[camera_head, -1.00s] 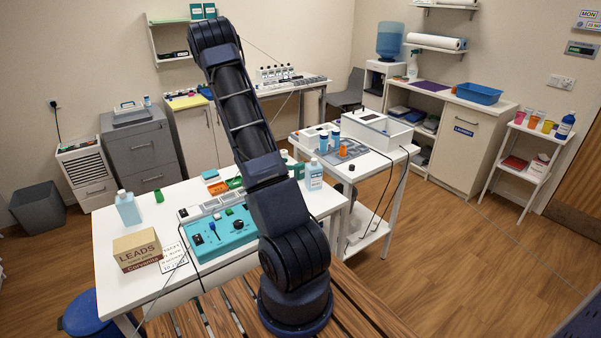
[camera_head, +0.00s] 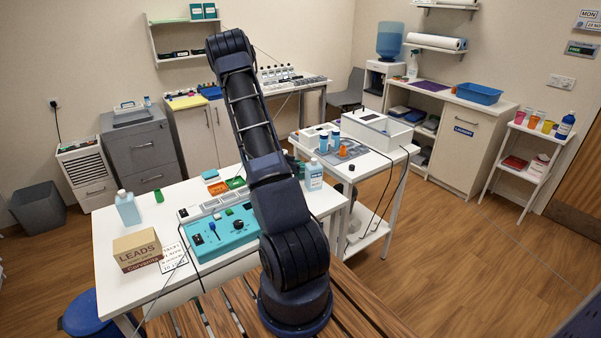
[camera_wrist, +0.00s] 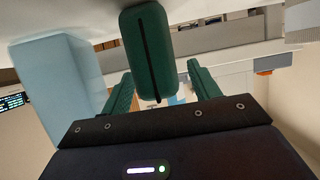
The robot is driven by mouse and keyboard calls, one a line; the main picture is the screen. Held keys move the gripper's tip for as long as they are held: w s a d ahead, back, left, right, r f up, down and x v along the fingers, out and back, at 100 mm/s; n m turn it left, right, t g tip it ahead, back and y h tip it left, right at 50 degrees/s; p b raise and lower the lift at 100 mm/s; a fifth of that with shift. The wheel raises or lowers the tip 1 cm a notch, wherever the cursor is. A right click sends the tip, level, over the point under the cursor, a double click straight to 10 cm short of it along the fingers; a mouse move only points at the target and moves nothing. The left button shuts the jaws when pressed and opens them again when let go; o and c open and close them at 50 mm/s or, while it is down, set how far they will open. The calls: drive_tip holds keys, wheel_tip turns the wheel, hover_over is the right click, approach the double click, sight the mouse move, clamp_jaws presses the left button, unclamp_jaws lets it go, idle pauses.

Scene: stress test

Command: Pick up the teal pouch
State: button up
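The teal pouch (camera_wrist: 146,45) is a dark teal, rounded case with a black zip line down its middle. In the wrist view it is at top centre, its near end reaching between the fingertips. My gripper (camera_wrist: 161,80) is open, with one dark green ribbed finger on each side. A gap shows between the pouch and the right finger; the left finger is very close to the pouch, and I cannot tell whether they touch.
A pale blue box-like thing (camera_wrist: 55,85) stands close left of my gripper in the wrist view. The white table (camera_head: 105,222) holds a teal device (camera_head: 222,238), a cardboard box (camera_head: 136,248), a left bottle (camera_head: 127,208) and a bottle (camera_head: 313,176) beside my arm.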

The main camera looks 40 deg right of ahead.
drive_tip(key=c, duration=1)
